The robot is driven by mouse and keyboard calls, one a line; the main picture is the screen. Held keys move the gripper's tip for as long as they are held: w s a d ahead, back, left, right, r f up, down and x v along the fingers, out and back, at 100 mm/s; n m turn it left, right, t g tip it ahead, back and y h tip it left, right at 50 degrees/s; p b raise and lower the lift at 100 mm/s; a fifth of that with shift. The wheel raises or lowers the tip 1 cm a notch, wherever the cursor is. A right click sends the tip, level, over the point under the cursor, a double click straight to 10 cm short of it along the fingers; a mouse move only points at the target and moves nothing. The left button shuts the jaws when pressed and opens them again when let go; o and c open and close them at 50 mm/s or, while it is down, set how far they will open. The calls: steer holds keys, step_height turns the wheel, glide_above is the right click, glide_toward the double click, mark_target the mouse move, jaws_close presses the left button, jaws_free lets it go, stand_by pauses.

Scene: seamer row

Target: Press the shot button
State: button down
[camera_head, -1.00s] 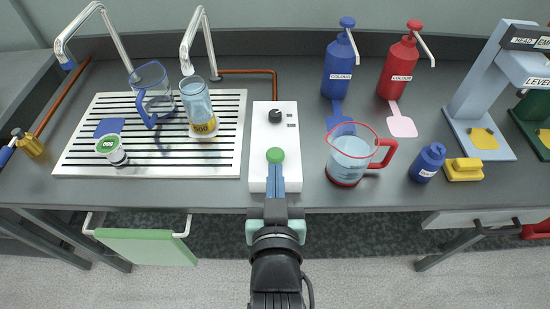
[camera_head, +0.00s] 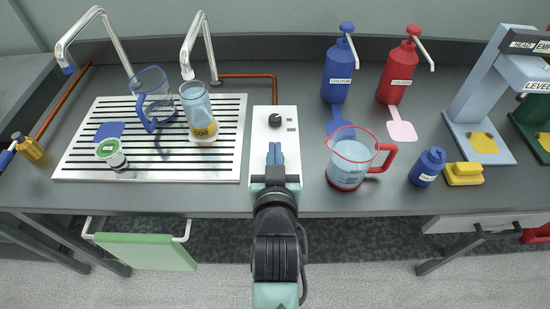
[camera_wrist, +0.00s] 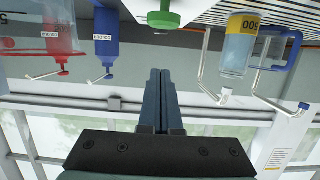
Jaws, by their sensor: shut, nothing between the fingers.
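The green button (camera_wrist: 163,18) shows at the top edge of the wrist view, on the white control box (camera_head: 261,130). In the head view my gripper hides the button. My gripper (camera_head: 275,149) is shut and empty, over the front half of the box. In the wrist view its fingertips (camera_wrist: 160,72) appear apart from the button, with a gap in the picture between them. I cannot tell how far above the button they are. A black knob (camera_head: 275,120) is on the box behind my fingers.
A red-handled jug (camera_head: 347,174) stands close to the right of the box. A slatted drain tray (camera_head: 75,165) on the left holds a beaker (camera_head: 198,112) marked 500 and a blue-handled jug (camera_head: 152,90). Blue (camera_head: 339,75) and red (camera_head: 396,80) pump bottles stand behind.

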steer(key=shift+x, duration=0.9)
step_height(320, 180, down, 3)
steer(key=shift+s, duration=0.15)
steer(key=shift+f, duration=0.5)
step_height(320, 180, down, 2)
steer(key=shift+f+b, duration=0.15)
steer(key=shift+b, duration=0.75)
step_height(320, 180, up, 5)
steer(key=p, duration=0.3)
steer(key=shift+f+p, duration=0.25)
steer(key=shift+p, duration=0.1)
steer(key=v, duration=1)
